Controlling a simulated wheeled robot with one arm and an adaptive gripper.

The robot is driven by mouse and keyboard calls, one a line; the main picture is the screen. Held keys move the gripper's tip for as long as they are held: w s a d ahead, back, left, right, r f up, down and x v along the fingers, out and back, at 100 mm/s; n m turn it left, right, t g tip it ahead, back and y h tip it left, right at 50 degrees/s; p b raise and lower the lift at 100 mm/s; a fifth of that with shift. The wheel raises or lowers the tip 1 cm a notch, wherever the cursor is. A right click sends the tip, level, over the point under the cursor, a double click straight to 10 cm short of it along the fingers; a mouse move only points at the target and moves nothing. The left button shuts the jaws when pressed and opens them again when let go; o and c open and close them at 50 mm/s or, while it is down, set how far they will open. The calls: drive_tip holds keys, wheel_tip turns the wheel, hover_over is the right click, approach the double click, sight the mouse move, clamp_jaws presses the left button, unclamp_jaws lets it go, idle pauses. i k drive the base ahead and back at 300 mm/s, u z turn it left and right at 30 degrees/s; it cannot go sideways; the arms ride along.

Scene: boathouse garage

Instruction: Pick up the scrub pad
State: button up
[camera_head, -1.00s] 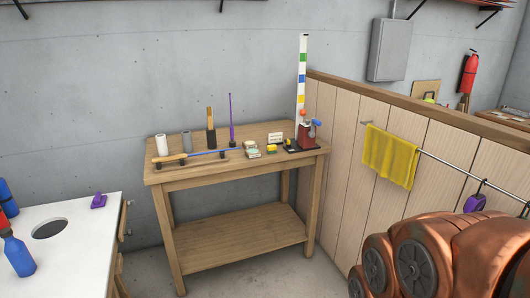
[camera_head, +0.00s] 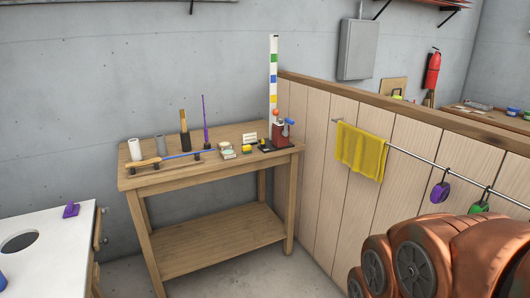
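I cannot tell for sure which thing is the scrub pad. A purple pad-like thing (camera_head: 440,192) and a green one (camera_head: 479,207) hang from hooks on the rail at the right. The lower part of the green one is partly hidden by my copper-coloured arm. A small yellow block (camera_head: 247,149) lies on the wooden workbench (camera_head: 150,180), and another purple thing (camera_head: 71,210) sits on the white counter. My gripper is out of view; only arm links show at the lower right.
A yellow cloth (camera_head: 360,150) hangs over the metal rail (camera_head: 410,157) on the wooden partition (camera_head: 315,130). The workbench carries cylinders, bottles and a striped post (camera_head: 273,75). A white counter (camera_head: 50,255) with a round hole stands at lower left. Some concrete floor between is clear.

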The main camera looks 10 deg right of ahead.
sight(246, 149)
drive_tip(key=z, duration=0.25)
drive_tip(key=k, duration=0.4)
drive_tip(key=z, duration=0.55)
drive_tip(key=i, duration=2)
drive_tip(key=u, duration=1.35)
drive_tip(key=i, duration=0.95)
drive_tip(key=u, duration=1.1)
drive_tip(key=i, duration=0.25)
drive_tip(key=u, duration=0.25)
